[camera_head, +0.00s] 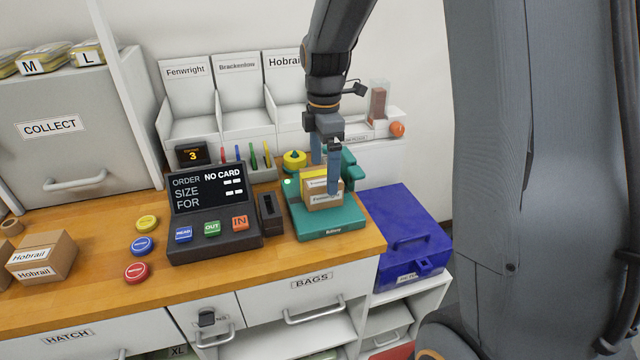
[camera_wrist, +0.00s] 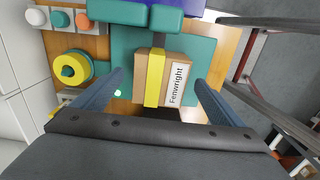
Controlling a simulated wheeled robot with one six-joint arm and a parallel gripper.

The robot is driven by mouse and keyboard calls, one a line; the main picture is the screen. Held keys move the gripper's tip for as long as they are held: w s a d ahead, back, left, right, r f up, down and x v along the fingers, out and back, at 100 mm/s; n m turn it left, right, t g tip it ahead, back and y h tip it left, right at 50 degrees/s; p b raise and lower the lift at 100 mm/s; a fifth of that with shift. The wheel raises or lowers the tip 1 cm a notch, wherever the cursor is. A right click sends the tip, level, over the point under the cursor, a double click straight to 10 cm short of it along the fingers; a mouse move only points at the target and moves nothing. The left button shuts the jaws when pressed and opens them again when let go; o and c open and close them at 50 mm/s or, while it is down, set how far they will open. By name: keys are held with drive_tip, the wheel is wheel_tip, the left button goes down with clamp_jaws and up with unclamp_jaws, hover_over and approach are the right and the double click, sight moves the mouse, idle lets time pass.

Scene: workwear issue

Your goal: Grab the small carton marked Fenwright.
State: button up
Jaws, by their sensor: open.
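The small Fenwright carton (camera_head: 325,201) is brown cardboard with a white label and a yellow band. It sits on the teal machine (camera_head: 331,227) near the right end of the counter. In the wrist view the carton (camera_wrist: 178,84) lies ahead of my gripper (camera_wrist: 160,92), its label facing right. My gripper (camera_head: 325,182) is open, pointing down, with one blue finger on either side of the carton and gaps between. I cannot tell how far down the fingers reach beside it.
A black order terminal (camera_head: 212,205) and a small black slot box (camera_head: 270,214) stand left of the machine. A Hobrail carton (camera_head: 42,257) is at the far left. A blue lidded box (camera_head: 409,232) is to the right.

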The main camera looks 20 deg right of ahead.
sight(321, 175)
drive_tip(key=shift+s+a+f+p, duration=0.15)
drive_tip(key=shift+f+p, duration=0.4)
drive_tip(key=shift+f, duration=0.8)
drive_tip(key=shift+w+a+f+p, duration=0.15)
drive_tip(key=shift+f+p, duration=0.35)
drive_tip(key=shift+f, duration=0.85)
drive_tip(key=shift+s, duration=0.1)
drive_tip(key=c, duration=1.4)
